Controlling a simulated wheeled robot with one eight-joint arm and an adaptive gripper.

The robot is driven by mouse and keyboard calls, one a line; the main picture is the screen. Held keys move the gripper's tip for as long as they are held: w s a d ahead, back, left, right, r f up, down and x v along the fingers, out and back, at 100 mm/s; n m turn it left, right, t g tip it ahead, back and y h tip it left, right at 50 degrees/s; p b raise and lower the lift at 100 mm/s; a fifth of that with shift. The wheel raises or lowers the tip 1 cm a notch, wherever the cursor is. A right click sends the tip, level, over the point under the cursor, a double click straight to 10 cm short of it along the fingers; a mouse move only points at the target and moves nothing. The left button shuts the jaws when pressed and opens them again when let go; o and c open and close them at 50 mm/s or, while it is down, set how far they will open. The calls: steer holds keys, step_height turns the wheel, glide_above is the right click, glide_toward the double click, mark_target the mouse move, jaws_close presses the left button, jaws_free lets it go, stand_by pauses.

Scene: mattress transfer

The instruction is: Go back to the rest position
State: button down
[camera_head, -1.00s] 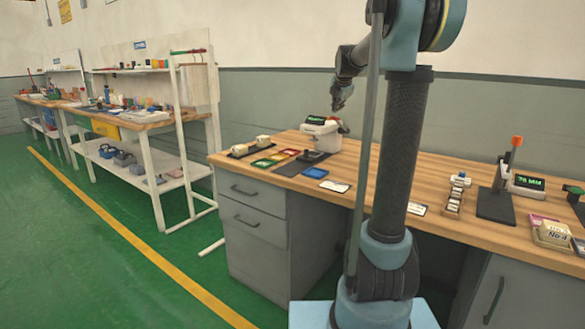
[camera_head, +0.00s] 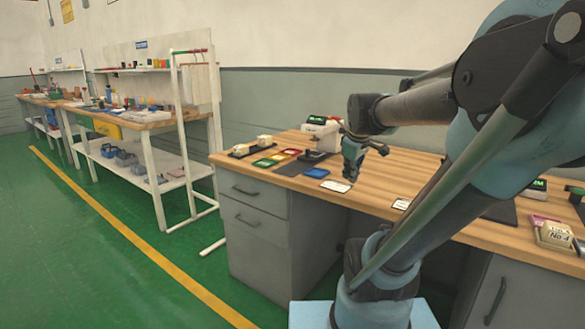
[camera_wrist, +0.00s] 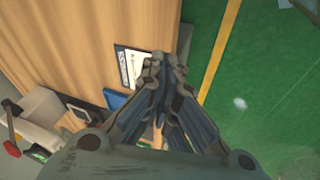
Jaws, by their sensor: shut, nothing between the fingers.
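My gripper (camera_head: 351,178) hangs above the front part of the wooden workbench (camera_head: 420,166) in the head view, fingers pointing down and away from the bench-top devices. In the wrist view my gripper (camera_wrist: 165,62) has its fingers together with nothing between them. It sits over the bench edge, beside a white printed card (camera_wrist: 131,66) and a blue tile (camera_wrist: 116,100). My arm bends across the right side of the head view and hides part of the bench there.
Shelved workbenches (camera_head: 150,120) stand at the left. The green floor (camera_head: 110,250) between is clear.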

steer(key=s+f+m+g, duration=0.2)
steer(key=s+f+m, duration=0.6)
steer(key=s+f, duration=0.5)
steer(key=s, duration=0.4)
steer(key=shift+f+m, duration=0.4)
steer(key=shift+w+f, duration=0.2)
steer(key=shift+w, duration=0.3)
